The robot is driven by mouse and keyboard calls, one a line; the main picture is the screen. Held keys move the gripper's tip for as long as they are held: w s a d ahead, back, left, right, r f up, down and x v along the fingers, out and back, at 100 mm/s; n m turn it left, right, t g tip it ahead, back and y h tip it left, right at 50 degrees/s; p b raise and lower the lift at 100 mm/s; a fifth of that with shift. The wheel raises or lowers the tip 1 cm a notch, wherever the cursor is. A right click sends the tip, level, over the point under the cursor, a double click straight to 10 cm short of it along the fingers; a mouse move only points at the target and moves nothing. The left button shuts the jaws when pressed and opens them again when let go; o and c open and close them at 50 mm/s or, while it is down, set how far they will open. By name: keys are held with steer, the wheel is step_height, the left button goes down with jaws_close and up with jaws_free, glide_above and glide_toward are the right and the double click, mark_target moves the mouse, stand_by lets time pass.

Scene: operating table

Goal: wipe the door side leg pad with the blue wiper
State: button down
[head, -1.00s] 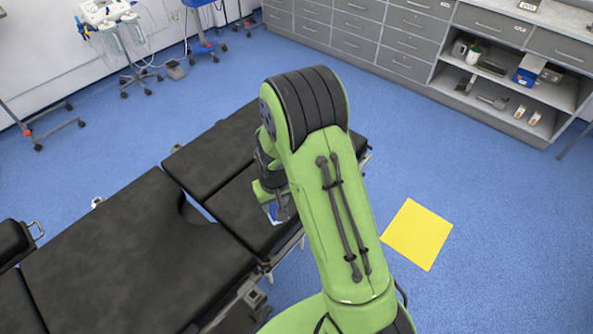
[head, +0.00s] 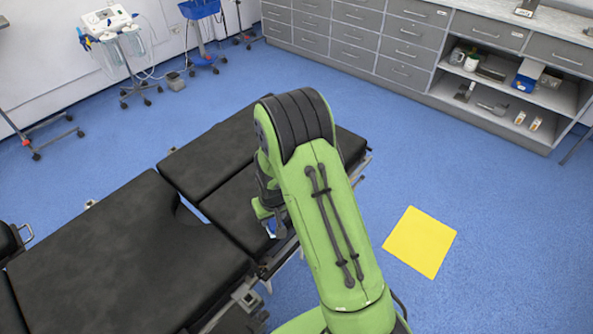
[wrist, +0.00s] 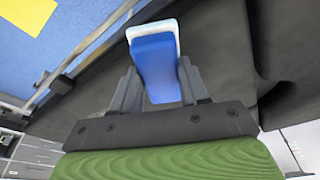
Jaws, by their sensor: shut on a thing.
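My gripper (wrist: 157,78) is shut on the blue wiper (wrist: 157,62), which has a white edge at its far end. In the head view, only a bit of the blue wiper (head: 272,228) shows beside my green arm. Two black leg pads lie side by side at the table's far end: a far one (head: 212,155) and a near one (head: 232,212). The wiper is over the near pad, close to its outer edge. The near pad also shows in the wrist view (wrist: 215,35). I cannot tell whether the wiper touches it. My arm hides part of both pads.
The wide black section of the operating table (head: 120,255) lies at left. A metal side rail (wrist: 85,55) runs along the near pad. A yellow sheet (head: 420,242) lies on the open blue floor at right. Grey cabinets (head: 400,50) line the back wall.

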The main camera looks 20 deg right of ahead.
mark_target(275, 223)
steer(key=shift+s+f+g, duration=0.2)
steer(key=shift+s+f, duration=0.25)
steer(key=shift+f, duration=0.2)
steer(key=shift+s+f+g, duration=0.2)
steer(key=shift+s+f, duration=0.2)
steer(key=shift+f, duration=0.2)
steer(key=r+p, duration=0.1)
steer(key=w+r+p, duration=0.1)
steer(key=r+p, duration=0.1)
steer(key=p, duration=0.1)
steer(key=shift+w+r, duration=0.1)
steer(key=shift+w, duration=0.25)
steer(key=shift+r+p, duration=0.65)
steer(key=shift+r, duration=0.15)
steer(key=shift+w+d, duration=0.1)
steer(key=shift+w, duration=0.05)
